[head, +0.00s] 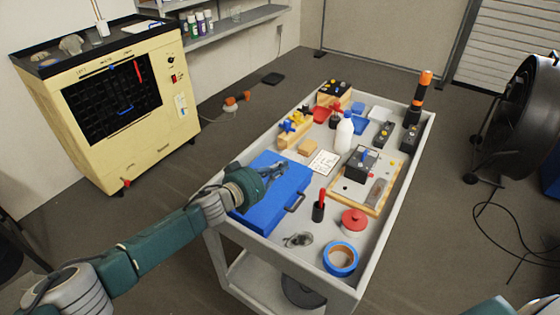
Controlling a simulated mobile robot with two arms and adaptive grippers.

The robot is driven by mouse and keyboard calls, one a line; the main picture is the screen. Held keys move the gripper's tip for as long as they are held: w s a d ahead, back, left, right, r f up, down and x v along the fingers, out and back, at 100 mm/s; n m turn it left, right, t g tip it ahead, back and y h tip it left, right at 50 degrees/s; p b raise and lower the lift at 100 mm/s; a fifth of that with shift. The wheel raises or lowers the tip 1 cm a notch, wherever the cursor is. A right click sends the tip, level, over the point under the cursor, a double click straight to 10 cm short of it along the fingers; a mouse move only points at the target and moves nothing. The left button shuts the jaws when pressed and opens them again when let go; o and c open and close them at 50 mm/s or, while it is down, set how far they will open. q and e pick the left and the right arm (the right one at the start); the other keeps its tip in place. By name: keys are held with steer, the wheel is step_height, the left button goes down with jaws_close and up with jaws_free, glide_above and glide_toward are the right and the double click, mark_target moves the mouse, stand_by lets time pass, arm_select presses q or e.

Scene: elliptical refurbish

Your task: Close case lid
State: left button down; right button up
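The blue case (264,218) lies at the near left of the grey cart's top, with its dark handle (295,203) on its right side. Its lid looks flat and down, though my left arm covers part of it. My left gripper (283,168) is over the far part of the case, with its grey fingers low above the blue surface or touching it; I cannot tell which. The fingers are small and I cannot tell whether they are open or shut. I see nothing held in them. My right gripper is out of view.
The grey cart (380,248) has a raised rim. Right of the case stand a red-handled tool in a black cup (319,207), a red-lidded pot (353,221) and a blue tape roll (340,258). A white bottle (344,134) and a wooden board (346,191) are farther back.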

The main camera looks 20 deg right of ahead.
arm_select(q)
steer(key=s+d+f+b, duration=0.2)
steer(key=s+f, duration=0.1)
steer(key=f, duration=0.3)
steer(key=shift+f, duration=0.3)
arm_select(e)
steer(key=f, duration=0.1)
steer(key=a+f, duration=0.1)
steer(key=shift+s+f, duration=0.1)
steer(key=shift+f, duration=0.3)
arm_select(q)
steer(key=shift+d, duration=0.1)
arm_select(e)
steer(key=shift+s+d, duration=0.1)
